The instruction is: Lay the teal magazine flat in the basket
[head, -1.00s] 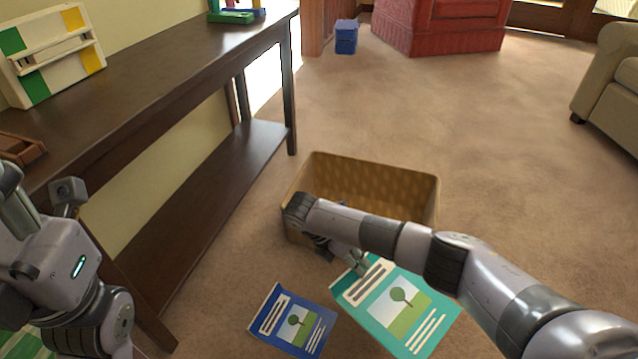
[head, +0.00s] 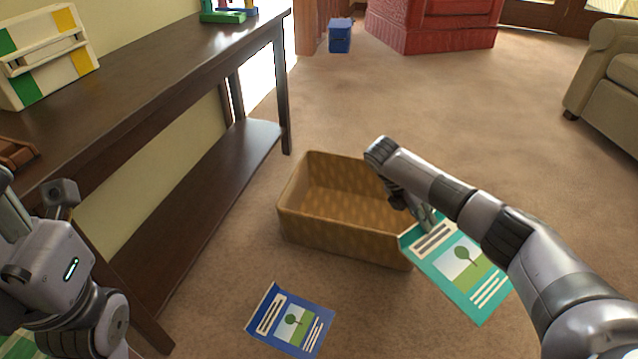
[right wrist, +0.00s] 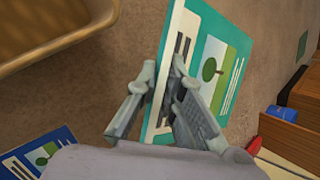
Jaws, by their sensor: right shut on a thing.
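The teal magazine (head: 462,268) has a tree picture on its cover. My right gripper (head: 428,222) is shut on its edge and holds it beside the right front corner of the basket. The right wrist view shows the magazine (right wrist: 208,75) between the two fingers (right wrist: 160,105). The tan woven basket (head: 340,238) stands on the carpet, and the inside that shows is empty. Its rim is at the upper left of the right wrist view (right wrist: 60,45). My left gripper is not clearly seen; only parts of the left arm show at the left edge.
A blue magazine (head: 290,320) lies on the carpet in front of the basket. A dark console table (head: 150,75) with a lower shelf stands at the left. Carpet right of the basket is clear.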

